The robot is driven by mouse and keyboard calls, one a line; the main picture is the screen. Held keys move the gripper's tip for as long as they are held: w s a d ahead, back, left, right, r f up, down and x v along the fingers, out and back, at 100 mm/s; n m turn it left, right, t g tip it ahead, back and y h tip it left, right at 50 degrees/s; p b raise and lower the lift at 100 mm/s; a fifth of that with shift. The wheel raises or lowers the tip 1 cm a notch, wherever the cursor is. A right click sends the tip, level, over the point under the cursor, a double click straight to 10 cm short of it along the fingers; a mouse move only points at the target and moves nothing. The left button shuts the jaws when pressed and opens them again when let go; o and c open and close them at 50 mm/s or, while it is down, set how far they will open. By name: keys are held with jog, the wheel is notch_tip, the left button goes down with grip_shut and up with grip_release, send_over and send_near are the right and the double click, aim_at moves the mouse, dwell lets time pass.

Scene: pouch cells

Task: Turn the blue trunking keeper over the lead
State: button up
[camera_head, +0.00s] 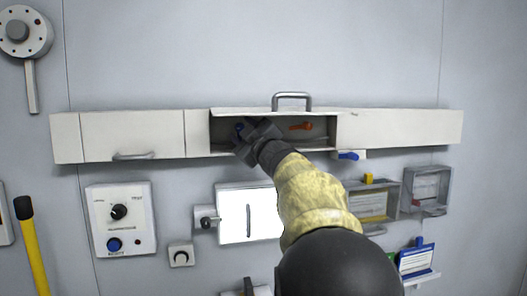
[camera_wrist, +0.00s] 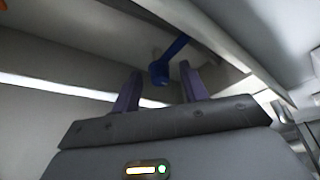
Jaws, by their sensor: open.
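The blue keeper (camera_head: 239,128) is inside the open section of the wall trunking (camera_head: 400,127), at its left end, partly hidden by my gripper (camera_head: 246,138). In the wrist view the blue keeper (camera_wrist: 160,73) has a round end, with an arm slanting up to the right. My gripper (camera_wrist: 160,76) is open, its two purple-grey fingers on either side of the keeper's round end. I cannot tell whether either finger touches it. I cannot clearly make out the lead in either view.
An orange keeper (camera_head: 300,127) sits further right in the trunking. The raised cover (camera_head: 270,111) with its handle (camera_head: 292,97) runs along the top edge. A blue lever (camera_head: 348,156) sticks out below the trunking. Boxes and a control panel (camera_head: 122,220) are on the wall below.

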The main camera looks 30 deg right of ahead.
jog(key=b+v, duration=0.6)
jog(key=v, duration=1)
jog(key=shift+d+f, duration=0.1)
jog(key=shift+f, duration=0.05)
jog(key=w+a+f+m+g+h+b, duration=0.1)
jog(key=w+a+f+m+g, duration=0.15)
jog(key=f, duration=0.75)
jog(key=w+a+f+m+g+h, duration=0.1)
jog(key=f+m+g, duration=0.2)
jog(key=f, duration=0.7)
jog(key=w+a+f+m+g+h+b, duration=0.1)
jog(key=w+a+f+m+g, duration=0.15)
jog(key=f, duration=0.75)
jog(key=s+a+f+g+y, duration=0.1)
jog(key=s+a+f+g, duration=0.4)
jog(key=f, duration=0.8)
jog(key=s+a+f+m+g+y+b, duration=0.1)
jog(key=s+a+f+g, duration=0.4)
jog(key=s+f, duration=0.7)
jog(key=shift+s+a+f+m+y+b, duration=0.3)
jog(key=shift+a+f+y, duration=0.2)
jog(key=shift+a, duration=0.7)
jog(key=shift+w, duration=0.1)
